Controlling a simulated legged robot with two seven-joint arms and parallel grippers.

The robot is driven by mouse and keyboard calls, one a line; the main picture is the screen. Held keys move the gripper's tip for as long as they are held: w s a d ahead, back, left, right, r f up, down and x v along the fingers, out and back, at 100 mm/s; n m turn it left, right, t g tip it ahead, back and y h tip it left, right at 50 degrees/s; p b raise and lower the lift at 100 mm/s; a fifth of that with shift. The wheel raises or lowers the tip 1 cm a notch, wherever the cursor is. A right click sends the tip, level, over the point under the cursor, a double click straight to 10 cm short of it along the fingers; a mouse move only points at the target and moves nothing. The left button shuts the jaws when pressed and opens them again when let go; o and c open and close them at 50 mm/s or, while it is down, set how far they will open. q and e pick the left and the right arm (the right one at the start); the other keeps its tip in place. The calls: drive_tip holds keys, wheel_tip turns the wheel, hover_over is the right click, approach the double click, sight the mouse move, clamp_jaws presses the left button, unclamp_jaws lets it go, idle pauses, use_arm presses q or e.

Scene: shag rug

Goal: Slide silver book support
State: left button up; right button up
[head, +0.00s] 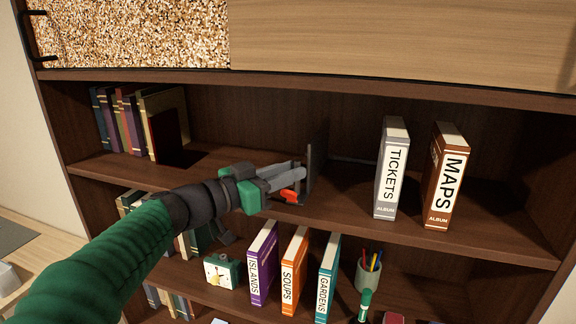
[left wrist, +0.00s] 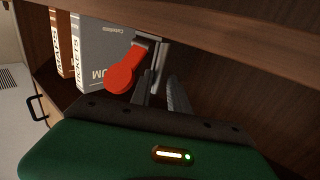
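The silver book support stands on the middle shelf as a thin upright dark-grey plate (head: 317,150), seen nearly edge-on, with a red round-ended lever (head: 289,196) low on its left side. In the left wrist view the red lever (left wrist: 122,72) and a silver bar (left wrist: 160,62) show just ahead of my fingers. My left gripper (head: 300,172) reaches in from the left, at the left side of the plate. In the left wrist view my fingers (left wrist: 160,95) are apart, with the bar's lower end close between them; contact is unclear. My right gripper is not in view.
Grey TICKETS (head: 391,170) and brown MAPS (head: 447,175) albums stand right of the support, with bare shelf between. Several books (head: 130,120) stand far left. The lower shelf holds albums (head: 294,270) and a pen cup (head: 369,272). A wooden door panel (head: 400,40) is above.

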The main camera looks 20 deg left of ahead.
use_arm(q)
drive_tip(key=shift+s+r, duration=0.1)
drive_tip(key=shift+s, duration=0.2)
drive_tip(key=shift+c, duration=0.4)
clamp_jaws()
idle(0.6)
